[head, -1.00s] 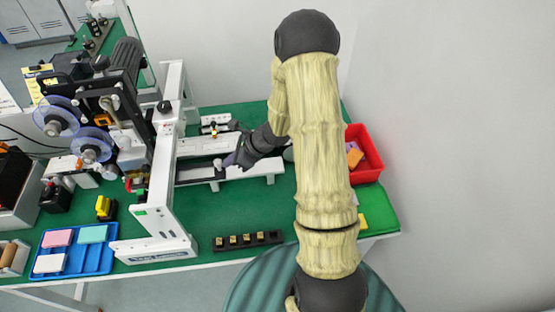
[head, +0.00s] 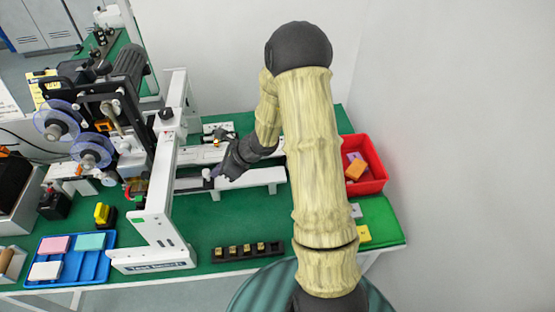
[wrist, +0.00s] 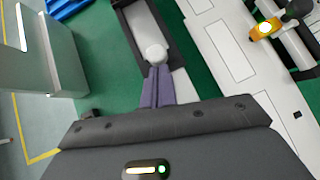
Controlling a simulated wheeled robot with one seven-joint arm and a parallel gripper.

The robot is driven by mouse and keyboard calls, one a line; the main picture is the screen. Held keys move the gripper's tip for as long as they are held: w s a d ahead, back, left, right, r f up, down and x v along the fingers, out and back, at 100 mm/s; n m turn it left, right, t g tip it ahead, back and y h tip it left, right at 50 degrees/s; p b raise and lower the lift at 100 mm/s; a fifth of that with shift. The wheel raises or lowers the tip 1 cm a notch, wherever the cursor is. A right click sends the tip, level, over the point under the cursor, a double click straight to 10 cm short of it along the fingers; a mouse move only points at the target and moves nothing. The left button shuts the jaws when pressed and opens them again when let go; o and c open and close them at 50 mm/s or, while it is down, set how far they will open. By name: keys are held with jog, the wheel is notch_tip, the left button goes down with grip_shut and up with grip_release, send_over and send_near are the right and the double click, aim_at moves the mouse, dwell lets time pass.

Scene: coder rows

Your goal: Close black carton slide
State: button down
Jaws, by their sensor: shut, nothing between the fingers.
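The carton slide shows in the wrist view as a dark channel (wrist: 140,22) with a rounded white knob (wrist: 156,52) at its near end. My gripper (wrist: 157,72) is shut and empty, its purple fingertips right against or just behind the knob; I cannot tell whether they touch. In the head view my gripper (head: 215,172) is over the white rail (head: 250,179), beside the small pale knob (head: 206,173), on the side away from the machine. My forearm hides the right part of the rail.
The white machine frame (head: 160,200) with reels stands left of the rail. A red bin (head: 372,185) with blocks is at the right. A black strip of small brass parts (head: 247,252) and a blue tray (head: 75,262) lie in front. Green table between is clear.

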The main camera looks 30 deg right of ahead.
jog(key=shift+d+r, duration=0.1)
jog(key=shift+d, duration=0.05)
jog(key=s+d, duration=0.1)
jog(key=d, duration=0.2)
jog(key=shift+s, duration=0.4)
jog(key=v, duration=1)
